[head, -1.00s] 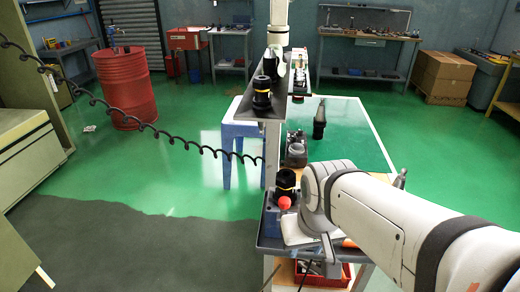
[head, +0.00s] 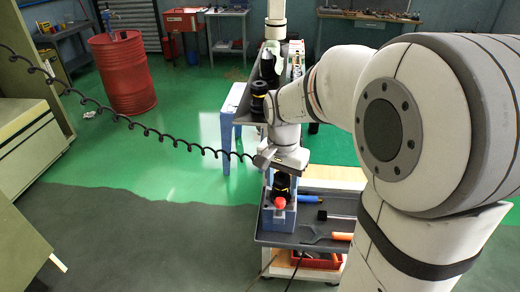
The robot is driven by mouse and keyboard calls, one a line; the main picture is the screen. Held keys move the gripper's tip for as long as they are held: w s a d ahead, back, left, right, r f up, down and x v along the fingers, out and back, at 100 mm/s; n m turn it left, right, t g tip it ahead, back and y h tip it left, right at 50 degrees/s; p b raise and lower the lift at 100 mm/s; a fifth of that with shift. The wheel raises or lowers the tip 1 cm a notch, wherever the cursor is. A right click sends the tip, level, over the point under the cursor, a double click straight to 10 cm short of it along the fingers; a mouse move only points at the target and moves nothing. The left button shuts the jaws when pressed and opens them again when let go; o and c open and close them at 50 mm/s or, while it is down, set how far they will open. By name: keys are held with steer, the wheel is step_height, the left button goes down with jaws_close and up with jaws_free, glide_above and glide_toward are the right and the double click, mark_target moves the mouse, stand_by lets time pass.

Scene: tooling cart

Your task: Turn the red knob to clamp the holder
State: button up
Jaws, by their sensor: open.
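The red knob (head: 280,203) is on the front of a blue clamp block (head: 277,218) at the left side of the cart's top. A black holder with a yellow ring (head: 281,182) stands upright in the block, just above the knob in the picture. My gripper (head: 278,167) is at the end of my arm, above and close to the holder, apart from the knob. Its fingers are small and partly hidden by its own body. It is open, with nothing seen in it. Whether it touches the holder cannot be told.
The cart's tray (head: 340,205) holds a blue-handled tool (head: 307,198) and an orange-handled tool (head: 341,237). A red bin (head: 317,261) is below. Another black holder (head: 257,100) stands on the shelf behind. A coiled black cable (head: 150,130) hangs at left. My arm covers the right side.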

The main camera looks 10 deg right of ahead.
mark_target(279, 200)
steer(key=shift+w+r+m, duration=0.25)
steer(key=shift+w+m, duration=0.15)
steer(key=shift+w, duration=0.2)
steer(key=shift+w+f, duration=0.15)
steer(key=shift+w, duration=0.05)
step_height(279, 200, down, 8)
steer(key=shift+s+d+r+p, duration=0.1)
steer(key=shift+r+p, duration=0.05)
steer(key=shift+p, duration=0.5)
steer(key=shift+c, duration=0.2)
steer(key=c, duration=0.9)
steer(key=shift+c, duration=0.2)
